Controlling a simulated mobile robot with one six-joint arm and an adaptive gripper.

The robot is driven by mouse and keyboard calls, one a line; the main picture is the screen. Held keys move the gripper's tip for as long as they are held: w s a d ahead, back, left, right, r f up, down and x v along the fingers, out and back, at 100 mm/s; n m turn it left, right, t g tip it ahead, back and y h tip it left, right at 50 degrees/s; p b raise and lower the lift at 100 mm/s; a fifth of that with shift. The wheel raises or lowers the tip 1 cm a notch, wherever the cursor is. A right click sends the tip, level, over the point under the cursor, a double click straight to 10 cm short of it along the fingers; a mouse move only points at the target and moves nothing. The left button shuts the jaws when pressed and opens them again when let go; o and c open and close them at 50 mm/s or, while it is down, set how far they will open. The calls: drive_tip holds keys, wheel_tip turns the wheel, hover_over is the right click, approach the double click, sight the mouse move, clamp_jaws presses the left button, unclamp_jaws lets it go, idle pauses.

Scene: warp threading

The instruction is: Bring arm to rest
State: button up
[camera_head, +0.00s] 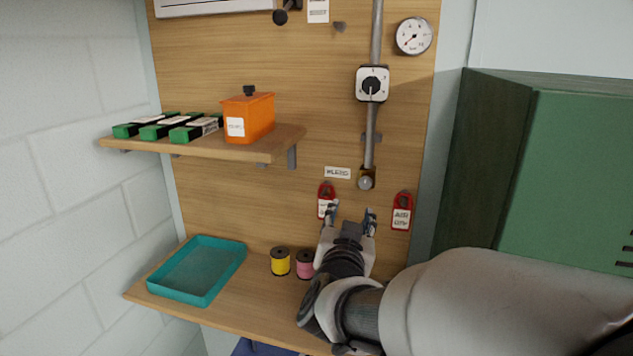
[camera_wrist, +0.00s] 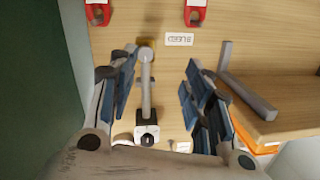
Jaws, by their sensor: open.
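My gripper (camera_head: 350,217) is raised in front of the wooden back panel (camera_head: 260,205), below the lower end of a grey vertical pipe (camera_head: 370,135). Its two fingers are apart with nothing between them. In the wrist view the open fingers of my gripper (camera_wrist: 160,90) frame the pipe (camera_wrist: 146,85) and its dial switch (camera_wrist: 147,134), which lie beyond them. I cannot tell the exact gap between the fingertips and the panel. My arm reaches in from the lower right.
An upper shelf (camera_head: 270,150) holds an orange box (camera_head: 250,118) and green-black blocks. Below, a teal tray (camera_head: 205,295), a yellow spool (camera_head: 280,262) and a pink spool (camera_head: 304,265) sit on the bench. Red tags (camera_head: 402,210) hang on the panel. A green cabinet (camera_head: 550,170) stands right.

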drive_tip(key=s+a+f+n+g+y+b, duration=0.1)
drive_tip(key=s+f+n+g+y+b, duration=0.4)
drive_tip(key=s+f, duration=0.85)
drive_tip(key=s+d+f+g+b, duration=0.2)
drive_tip(key=s+d+f+g, duration=0.1)
drive_tip(key=s, duration=0.7)
drive_tip(key=s+d+f+g+h+b, duration=0.1)
drive_tip(key=s+d+f+g+b, duration=0.1)
drive_tip(key=s, duration=0.8)
wheel_tip(320, 180, down, 4)
drive_tip(key=shift+d+r+g+b, duration=0.25)
drive_tip(key=shift+d+g+b, duration=0.15)
drive_tip(key=shift+d+g, duration=0.55)
